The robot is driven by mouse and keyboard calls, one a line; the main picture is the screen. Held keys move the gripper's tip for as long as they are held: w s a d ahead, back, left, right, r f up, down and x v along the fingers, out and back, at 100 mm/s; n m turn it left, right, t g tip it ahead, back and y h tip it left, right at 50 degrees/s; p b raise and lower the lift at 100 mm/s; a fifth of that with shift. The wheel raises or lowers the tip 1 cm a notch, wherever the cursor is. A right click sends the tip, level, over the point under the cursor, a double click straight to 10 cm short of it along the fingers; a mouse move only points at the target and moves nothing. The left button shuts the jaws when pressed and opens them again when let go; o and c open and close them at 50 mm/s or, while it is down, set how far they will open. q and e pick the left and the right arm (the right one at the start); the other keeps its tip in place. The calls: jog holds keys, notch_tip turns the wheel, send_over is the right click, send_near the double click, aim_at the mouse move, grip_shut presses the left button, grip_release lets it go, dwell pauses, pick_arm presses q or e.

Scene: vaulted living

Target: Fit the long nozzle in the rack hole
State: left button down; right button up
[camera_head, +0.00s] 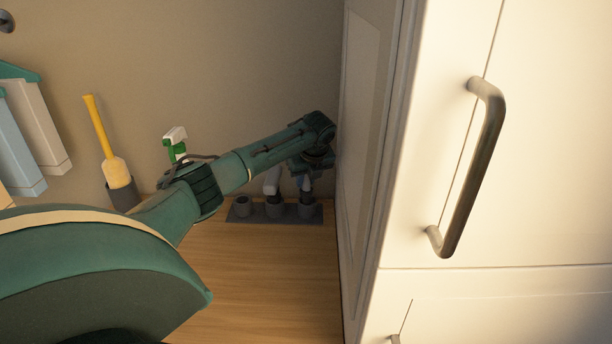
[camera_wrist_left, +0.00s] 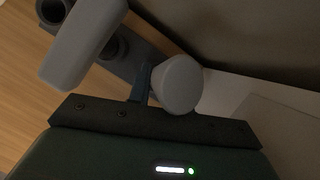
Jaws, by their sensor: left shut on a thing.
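The dark grey rack (camera_head: 259,218) lies on the wooden surface against the wall, with three round cups in a row. The left cup (camera_head: 243,206) looks empty. A light grey nozzle (camera_head: 272,183) stands in the middle cup; its broad head (camera_wrist_left: 82,42) shows in the left wrist view. My left gripper (camera_head: 305,180) is over the right cup (camera_head: 306,211), shut on the long nozzle, whose round grey end (camera_wrist_left: 178,83) shows beside a blue finger in the wrist view. The nozzle's lower end is at the right cup; I cannot tell how deep it sits.
A white cabinet (camera_head: 400,200) with a grey handle (camera_head: 478,160) stands close to the right of the rack. A yellow-handled brush (camera_head: 101,130) in a dark holder and a green-and-white spray bottle (camera_head: 175,140) stand at the back left. Bare wood (camera_head: 260,270) lies in front of the rack.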

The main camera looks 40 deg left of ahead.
aim_at(305, 191)
pick_arm(q)
jog(key=shift+s+d+f+b, duration=0.1)
jog(key=shift+s+f, duration=0.1)
jog(key=shift+f, duration=0.4)
jog(key=shift+s+d+f+b, duration=0.1)
jog(key=shift+s+f, duration=0.05)
jog(key=shift+f, duration=0.5)
jog(key=shift+s+d+f+b, duration=0.1)
jog(key=shift+s+f, duration=0.1)
jog(key=shift+f, duration=0.4)
jog(key=c, duration=1.2)
grip_release()
jog(key=shift+w+f, duration=0.1)
jog(key=shift+f, duration=0.05)
jog(key=shift+t, duration=0.3)
jog(key=r, duration=0.4)
jog(key=w+r, duration=0.1)
jog(key=r, duration=0.7)
jog(key=shift+w+a+r+b, duration=0.15)
jog(key=shift+w+b, duration=0.1)
jog(key=shift+b, duration=0.15)
jog(key=shift+r, duration=0.4)
jog(key=shift+d+f, duration=0.1)
jog(key=shift+d, duration=0.1)
